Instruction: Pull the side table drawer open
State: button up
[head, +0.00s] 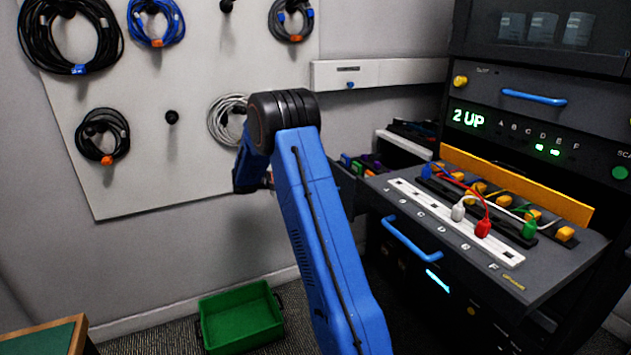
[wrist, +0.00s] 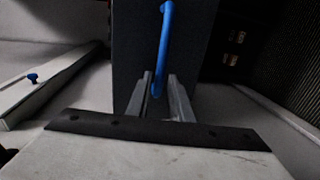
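A dark panel (wrist: 125,40), seemingly the side table drawer's front, fills the middle of the wrist view. Its blue bar handle (wrist: 167,40) runs up and down in that picture. My gripper (wrist: 160,77) is open, with its two grey fingers on either side of the handle's lower end. Gaps show between handle and fingers, and I see no firm grip. In the head view, a dark side face (head: 344,188) shows just right of my blue arm. My arm hides the handle and most of the gripper there. How far the drawer stands out is unclear.
A white wall box (head: 385,73) with a blue knob is behind; it also shows in the wrist view (wrist: 45,88). The black rack (head: 545,130) and its sloped socket panel (head: 565,262) are at right. A green bin (head: 240,318) sits on the floor. Cable coils hang on the wall board.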

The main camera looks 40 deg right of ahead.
jog(key=v, duration=1.4)
jog(key=s+a+r+t+y, duration=0.1)
jog(key=s+a+r+y, duration=0.15)
jog(key=s, duration=0.55)
jog(key=s+a+r+y, duration=0.2)
jog(key=s+a, duration=0.1)
jog(key=s, duration=0.5)
jog(key=s+a+r+t+y, duration=0.1)
jog(key=s+a+r+y, duration=0.15)
jog(key=s, duration=0.55)
jog(key=s+a+f+n+t+y, duration=0.1)
jog(key=s+a+t+y, duration=0.2)
jog(key=s+a, duration=0.5)
jog(key=s+a+f+n+t+y, duration=0.1)
jog(key=s+a+y, duration=0.4)
jog(key=s, duration=1)
jog(key=a+f+t, duration=0.1)
jog(key=a+t, duration=0.1)
jog(key=a, duration=0.1)
jog(key=shift+s+f+n+t, duration=0.15)
jog(key=shift+s+n+t, duration=0.15)
jog(key=shift+s, duration=0.1)
